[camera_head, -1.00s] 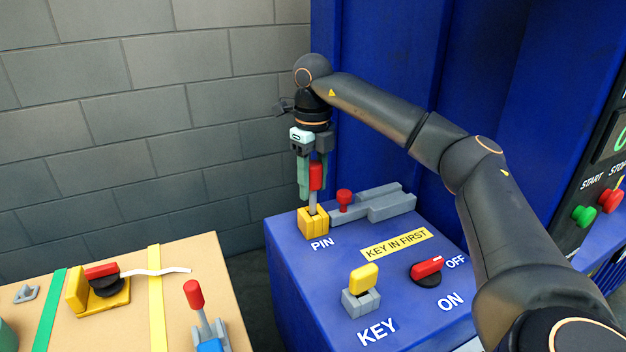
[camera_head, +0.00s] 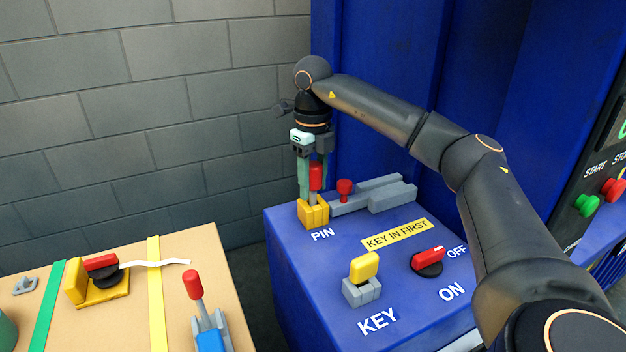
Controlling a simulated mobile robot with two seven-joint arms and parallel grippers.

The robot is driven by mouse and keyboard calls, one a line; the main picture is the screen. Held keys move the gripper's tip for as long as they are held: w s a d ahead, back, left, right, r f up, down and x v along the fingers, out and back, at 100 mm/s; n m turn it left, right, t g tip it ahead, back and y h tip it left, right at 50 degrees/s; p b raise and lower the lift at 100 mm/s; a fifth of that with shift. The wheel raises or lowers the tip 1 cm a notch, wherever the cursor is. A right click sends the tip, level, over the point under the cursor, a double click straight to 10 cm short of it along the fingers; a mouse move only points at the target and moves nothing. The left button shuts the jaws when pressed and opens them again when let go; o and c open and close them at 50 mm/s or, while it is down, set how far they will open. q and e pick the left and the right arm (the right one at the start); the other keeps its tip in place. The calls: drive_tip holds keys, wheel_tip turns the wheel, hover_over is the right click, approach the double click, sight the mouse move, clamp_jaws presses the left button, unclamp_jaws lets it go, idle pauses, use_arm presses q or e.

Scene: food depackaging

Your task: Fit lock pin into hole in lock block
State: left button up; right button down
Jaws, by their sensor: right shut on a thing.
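My right gripper (camera_head: 313,172) points down over the console's back left corner, shut on the lock pin. The lock pin has a red handle (camera_head: 316,177) and a grey shaft. It stands about upright over the yellow lock block (camera_head: 313,211), above the word PIN. The shaft's lower end meets the top of the block and appears to be in it. The hole is hidden, so I cannot tell how deep. A short gap of shaft shows between the red handle and the block. My left gripper is not in view.
A grey latch bar (camera_head: 375,197) with a red knob (camera_head: 344,187) lies right of the block. A yellow key (camera_head: 364,266) and red switch (camera_head: 427,261) sit in front. A bench (camera_head: 150,300) holding a red-handled lever (camera_head: 193,285) is at lower left.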

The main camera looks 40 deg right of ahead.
sight(313, 164)
drive_tip(key=shift+f+b, duration=0.4)
drive_tip(key=shift+f, duration=0.55)
drive_tip(key=shift+c, duration=1.5)
unclamp_jaws()
drive_tip(key=shift+r, duration=0.1)
wheel_tip(313, 164, up, 6)
drive_tip(key=shift+r, duration=0.1)
wheel_tip(313, 164, up, 5)
drive_tip(key=shift+f+p, duration=0.1)
drive_tip(key=shift+p, duration=1.05)
drive_tip(key=shift+r, duration=0.7)
drive_tip(key=shift+f, duration=0.1)
